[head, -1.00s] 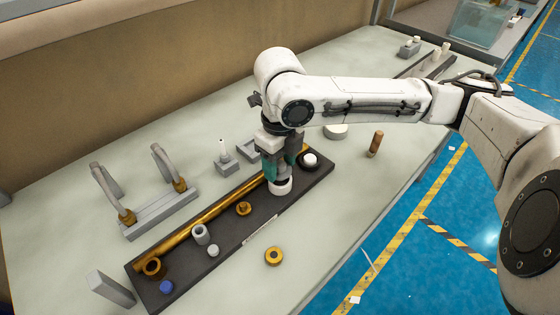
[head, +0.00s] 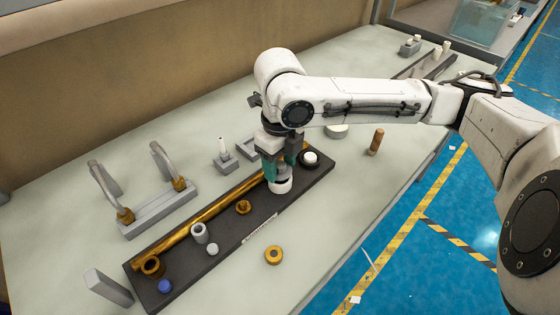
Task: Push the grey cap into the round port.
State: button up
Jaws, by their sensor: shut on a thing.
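My gripper (head: 283,168) points down over the right half of the dark board (head: 225,255), its teal fingers shut on a small grey piece that appears to be the grey cap (head: 284,174). A white round port (head: 281,187) stands on the board directly below the fingers. The cap is at the port's top opening; whether it is inside the rim or just above it I cannot tell. The fingers hide part of the cap.
The board also carries a brass pipe (head: 210,212), a grey cylinder (head: 199,233), a blue cap (head: 165,286) and a white knob (head: 310,158). A brass ring (head: 273,255) and a brown peg (head: 376,142) are on the table. The front right of the table is clear.

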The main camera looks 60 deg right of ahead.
aim_at(280, 164)
jog(key=shift+f+b, duration=0.6)
jog(key=shift+f, duration=0.25)
jog(key=shift+r, duration=0.2)
jog(key=shift+r+p, duration=0.8)
jog(key=shift+f+b, duration=0.95)
jog(key=shift+f, duration=0.1)
dwell(1.0)
jog(key=o, duration=1.1)
jog(key=shift+r, duration=0.1)
jog(key=shift+r, duration=0.1)
notch_tip(280, 164, up, 11)
jog(key=shift+f+p, duration=0.2)
jog(key=shift+p, duration=0.4)
